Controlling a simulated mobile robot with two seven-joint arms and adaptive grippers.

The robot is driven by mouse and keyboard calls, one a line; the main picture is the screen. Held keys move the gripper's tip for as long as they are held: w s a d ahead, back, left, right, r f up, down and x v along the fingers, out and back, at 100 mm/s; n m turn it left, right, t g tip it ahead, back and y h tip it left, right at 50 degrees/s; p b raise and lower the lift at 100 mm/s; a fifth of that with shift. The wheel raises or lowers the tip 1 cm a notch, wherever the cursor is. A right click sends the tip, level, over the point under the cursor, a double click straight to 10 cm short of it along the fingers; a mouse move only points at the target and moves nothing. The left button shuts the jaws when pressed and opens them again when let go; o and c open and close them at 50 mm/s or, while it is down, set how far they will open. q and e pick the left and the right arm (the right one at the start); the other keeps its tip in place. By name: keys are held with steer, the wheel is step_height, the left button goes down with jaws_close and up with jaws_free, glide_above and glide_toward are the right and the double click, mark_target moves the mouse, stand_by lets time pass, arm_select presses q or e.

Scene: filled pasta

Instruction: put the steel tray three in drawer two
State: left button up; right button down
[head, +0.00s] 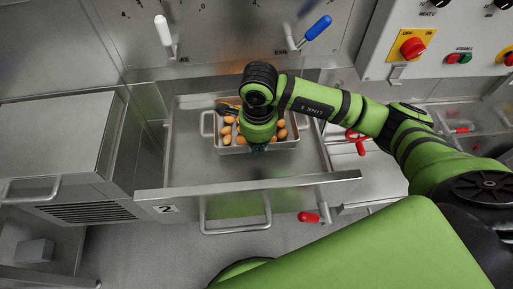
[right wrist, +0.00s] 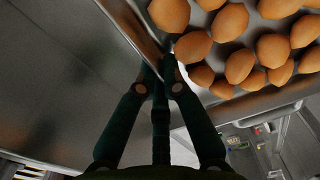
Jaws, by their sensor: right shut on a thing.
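The steel tray (head: 289,144), a shallow metal tray holding several brown egg-like items, is inside the open drawer two (head: 188,168), toward its back and right of its middle. The drawer front carries a "2" label. My right gripper (head: 257,147) comes down over the tray's near side and partly hides it. In the right wrist view, the fingers (right wrist: 162,72) are closed on the tray's wall (right wrist: 262,100), with the brown items (right wrist: 238,66) just beyond. Whether the tray touches the drawer floor cannot be told. My left gripper is not in view.
The drawer has bare floor to the left of the tray. A steel cabinet (head: 50,140) stands at left. Red-handled (head: 309,217), white and blue levers (head: 316,28) and a control panel (head: 425,40) are nearby.

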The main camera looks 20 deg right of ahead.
mark_target(257, 160)
step_height(257, 160, down, 4)
steer(key=shift+w+r+p, duration=0.1)
steer(key=shift+r+p, duration=0.05)
steer(key=shift+p, duration=0.2)
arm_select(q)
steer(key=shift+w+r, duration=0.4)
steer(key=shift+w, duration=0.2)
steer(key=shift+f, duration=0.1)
arm_select(e)
steer(key=shift+f, duration=0.2)
steer(key=c, duration=1.4)
jaws_free()
steer(key=shift+r, duration=0.1)
